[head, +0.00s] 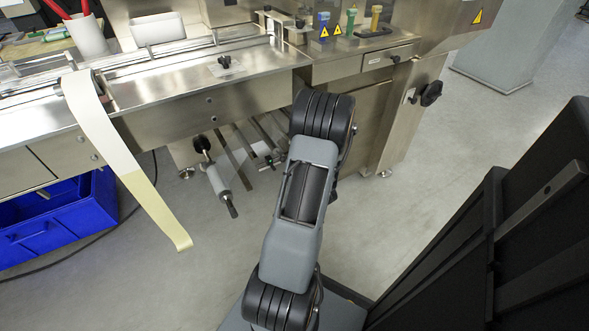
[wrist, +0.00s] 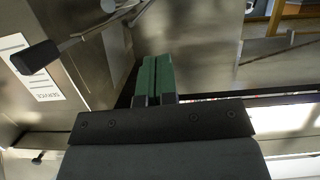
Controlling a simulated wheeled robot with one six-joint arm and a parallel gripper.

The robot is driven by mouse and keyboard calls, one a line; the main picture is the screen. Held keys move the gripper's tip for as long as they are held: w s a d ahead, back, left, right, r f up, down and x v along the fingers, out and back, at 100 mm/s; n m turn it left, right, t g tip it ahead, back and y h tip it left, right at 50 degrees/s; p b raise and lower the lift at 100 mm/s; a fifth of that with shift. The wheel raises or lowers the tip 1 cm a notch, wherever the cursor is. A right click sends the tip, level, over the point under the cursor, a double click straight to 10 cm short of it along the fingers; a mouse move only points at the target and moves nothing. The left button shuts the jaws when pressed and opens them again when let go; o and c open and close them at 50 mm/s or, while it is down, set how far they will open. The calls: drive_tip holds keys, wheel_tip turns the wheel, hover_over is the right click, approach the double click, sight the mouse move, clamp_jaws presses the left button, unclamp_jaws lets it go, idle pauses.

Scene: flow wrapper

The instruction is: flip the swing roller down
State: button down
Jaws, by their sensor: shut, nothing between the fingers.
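A pale grey roller (head: 217,180) hangs at a slant below the front of the steel machine, with a black knob at its upper end and a dark tip at its lower end. It looks like the swing roller, but I cannot be sure. My gripper (wrist: 156,62) shows in the wrist view with its green fingers together and nothing between them. In the head view my own arm largely hides it. A black handle (wrist: 36,57) on a metal rod is left of the fingers, apart from them; I cannot tell if it belongs to the roller.
A steel panel carries a SERVICE label (wrist: 30,65). A white and yellow film strip (head: 125,165) hangs off the machine's front edge. Blue crates (head: 55,228) stand under the machine at left. A dark cabinet (head: 500,240) is at right.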

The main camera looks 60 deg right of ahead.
drive_tip(key=shift+s+a+r, duration=0.2)
drive_tip(key=shift+s+a, duration=0.2)
drive_tip(key=shift+s, duration=0.15)
drive_tip(key=w+a+r+n+g+y+p, duration=0.1)
drive_tip(key=w+a+r+p, duration=0.1)
drive_tip(key=w+r+p, duration=0.45)
drive_tip(key=w+a+r+n+g+p, duration=0.1)
drive_tip(key=w+a+r+g+p, duration=0.2)
drive_tip(key=r, duration=0.6)
drive_tip(key=w+a+r+n+g+y+p, duration=0.1)
drive_tip(key=w+a+r+p, duration=0.1)
drive_tip(key=a+r+p, duration=0.45)
drive_tip(key=w+a+r+y+p, duration=0.15)
drive_tip(key=a+r+p, duration=0.25)
drive_tip(key=r, duration=0.6)
drive_tip(key=s+a+r+n+g+y+p, duration=0.1)
drive_tip(key=s+a+r+p, duration=0.1)
drive_tip(key=a+r+p, duration=0.2)
drive_tip(key=s+a+r+n+g+y+p, duration=0.1)
drive_tip(key=s+a+r+p, duration=0.2)
drive_tip(key=a+r, duration=0.4)
drive_tip(key=s+a+r+g+y+p, duration=0.1)
drive_tip(key=a+r, duration=0.5)
drive_tip(key=a, duration=0.6)
drive_tip(key=s+y+p, duration=0.1)
drive_tip(key=s+p, duration=0.1)
drive_tip(key=p, duration=0.1)
drive_tip(key=shift+a+r+n+g+p, duration=0.15)
drive_tip(key=shift+r+n+g+p, duration=0.05)
drive_tip(key=shift+n+g+p, duration=0.2)
